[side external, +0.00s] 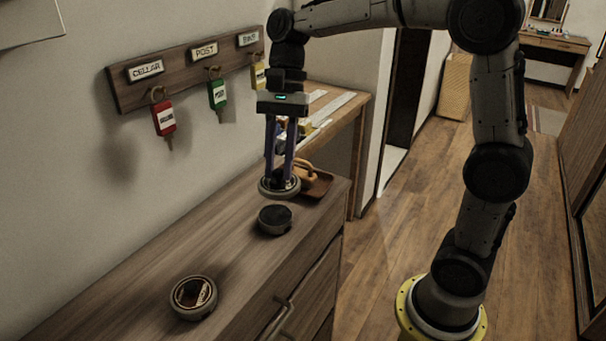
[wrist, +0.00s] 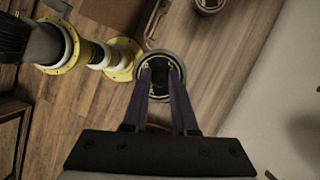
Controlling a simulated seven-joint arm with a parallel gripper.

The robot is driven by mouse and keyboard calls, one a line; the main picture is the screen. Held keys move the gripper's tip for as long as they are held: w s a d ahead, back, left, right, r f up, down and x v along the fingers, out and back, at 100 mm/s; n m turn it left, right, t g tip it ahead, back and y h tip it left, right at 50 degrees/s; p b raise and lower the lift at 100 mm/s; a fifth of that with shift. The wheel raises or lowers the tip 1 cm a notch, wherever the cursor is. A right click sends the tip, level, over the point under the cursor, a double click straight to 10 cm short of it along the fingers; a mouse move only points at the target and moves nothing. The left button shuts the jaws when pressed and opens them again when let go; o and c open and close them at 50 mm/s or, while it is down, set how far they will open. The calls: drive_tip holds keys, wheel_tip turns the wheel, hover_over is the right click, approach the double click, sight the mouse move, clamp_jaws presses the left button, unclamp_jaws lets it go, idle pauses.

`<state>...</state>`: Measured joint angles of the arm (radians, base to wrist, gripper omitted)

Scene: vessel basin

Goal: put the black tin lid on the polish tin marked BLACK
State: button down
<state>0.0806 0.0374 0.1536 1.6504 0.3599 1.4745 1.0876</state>
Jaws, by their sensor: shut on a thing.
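My gripper (side external: 281,178) points down and is shut on a round lid, the black tin lid (side external: 267,188), with a pale rim and dark middle. The lid also shows between my fingers (wrist: 160,72) in the wrist view, with some light marks on its face. It hangs level, above the cabinet top. A small round tin with a dark top (side external: 275,219) stands just below it in the side view, with a visible gap; no lettering is readable on it. The lid seems to hide this tin in the wrist view.
Another round tin (side external: 194,297), with a pale rim and brown and dark top, stands on the cabinet top (side external: 120,290) at front left; its marking is unreadable. A brown tray (side external: 318,185) lies behind the lid. Tagged keys (side external: 217,94) hang on the wall rack.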

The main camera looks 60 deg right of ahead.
drive_tip(key=shift+w+d+f, duration=0.45)
drive_tip(key=shift+w+f, duration=0.1)
drive_tip(key=shift+f, duration=1.1)
drive_tip(key=shift+w+d+f, duration=0.5)
drive_tip(key=shift+w+f, duration=0.1)
drive_tip(key=shift+f, duration=1.1)
drive_tip(key=shift+w+d+f, duration=0.45)
drive_tip(key=shift+w+f, duration=0.1)
drive_tip(key=shift+f, duration=1.1)
drive_tip(key=shift+f, duration=0.2)
drive_tip(key=shift+c, duration=0.7)
unclamp_jaws()
wheel_tip(320, 180, up, 7)
